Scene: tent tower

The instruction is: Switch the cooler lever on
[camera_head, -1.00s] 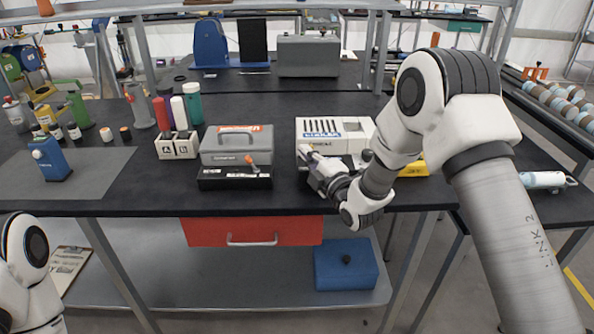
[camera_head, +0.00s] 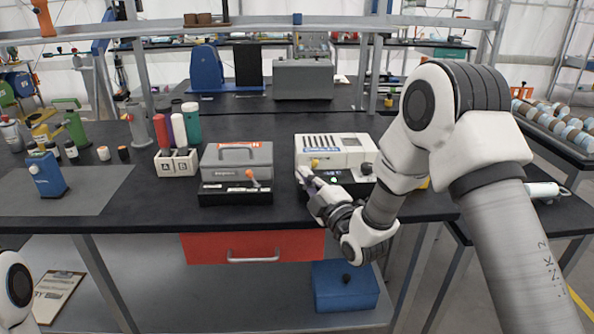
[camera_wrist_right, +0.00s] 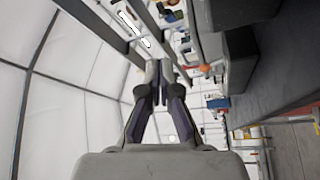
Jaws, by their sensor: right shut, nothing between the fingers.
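A white box with dark vent slots (camera_head: 343,142) stands on a black base with a small lit display (camera_head: 340,175) near the bench's front edge. A small yellow knob or lever (camera_head: 315,162) shows at its front left. A grey case (camera_head: 236,155) stands left of it on a black base (camera_head: 225,195) with an orange-tipped lever (camera_head: 251,175). No label tells me which is the cooler. My right gripper (camera_head: 301,175) is shut and empty, just in front of the white box's left end, below the yellow knob; contact cannot be told. It also shows in the right wrist view (camera_wrist_right: 157,68). My left gripper is out of view.
A white A/B holder (camera_head: 177,163) with colored cylinders behind stands left of the grey case. A blue device (camera_head: 47,176) stands on a grey mat at far left. A red drawer (camera_head: 210,248) hangs under the bench. The black bench top between is clear.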

